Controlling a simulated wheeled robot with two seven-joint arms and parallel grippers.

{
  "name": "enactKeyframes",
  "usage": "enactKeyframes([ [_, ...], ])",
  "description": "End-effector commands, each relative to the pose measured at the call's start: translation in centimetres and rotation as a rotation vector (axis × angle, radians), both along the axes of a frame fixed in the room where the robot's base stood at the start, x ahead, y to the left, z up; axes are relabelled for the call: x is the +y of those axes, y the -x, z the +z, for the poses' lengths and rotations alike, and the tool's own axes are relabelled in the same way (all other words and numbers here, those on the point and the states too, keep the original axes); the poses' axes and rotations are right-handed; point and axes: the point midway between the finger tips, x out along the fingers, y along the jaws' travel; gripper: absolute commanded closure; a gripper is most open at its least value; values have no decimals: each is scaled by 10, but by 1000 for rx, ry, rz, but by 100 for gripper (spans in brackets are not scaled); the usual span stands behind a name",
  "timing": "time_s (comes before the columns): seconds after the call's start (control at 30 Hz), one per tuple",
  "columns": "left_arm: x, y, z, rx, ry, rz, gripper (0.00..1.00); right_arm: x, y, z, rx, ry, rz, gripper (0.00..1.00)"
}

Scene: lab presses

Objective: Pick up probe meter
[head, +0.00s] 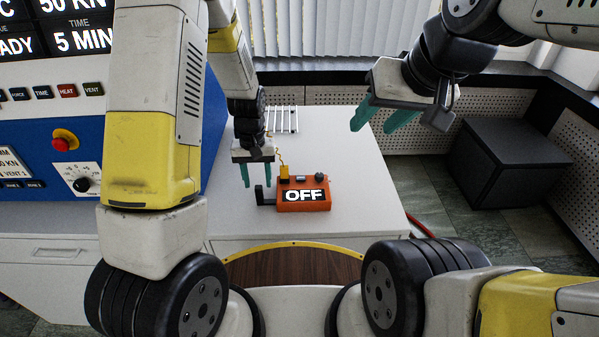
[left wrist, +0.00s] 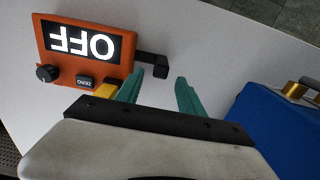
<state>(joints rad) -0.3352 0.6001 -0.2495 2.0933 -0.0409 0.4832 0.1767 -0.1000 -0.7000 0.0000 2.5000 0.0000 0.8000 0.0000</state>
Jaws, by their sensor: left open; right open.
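The probe meter (head: 303,194) is an orange box with a lit display reading OFF. It lies on the white bench top, and a black hook-like part (head: 262,194) sticks out from its left side. In the left wrist view the meter (left wrist: 72,72) appears upside down, with a black knob and a ZERO button. My left gripper (head: 257,174) is open and empty, just left of the meter near the black part. In the left wrist view its teal fingers (left wrist: 158,92) are apart, below the black part (left wrist: 152,62). My right gripper (head: 378,117) is open and empty, raised to the right.
The white bench (head: 365,200) has free room right of the meter. A blue press (head: 45,150) with screens and buttons stands at the left. A white rack (head: 283,119) lies behind. A dark box (head: 510,160) is on the floor at the right.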

Motion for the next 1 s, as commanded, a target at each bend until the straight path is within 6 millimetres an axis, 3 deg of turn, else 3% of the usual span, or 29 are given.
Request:
enactKeyframes([
  [0.2,-1,3,-33,3,-1,0,55,0,0,0,0,0,0,53],
  [0.5,-1,3,-38,0,0,-1,55,0,0,0,0,0,0,53],
  [0.53,-1,3,-38,0,0,-1,56,0,0,0,0,0,0,53],
  [0.77,-1,3,-38,0,0,-1,100,0,0,0,0,0,0,53],
  [1.0,-1,3,-38,0,0,-1,100,0,0,0,0,0,0,53],
])
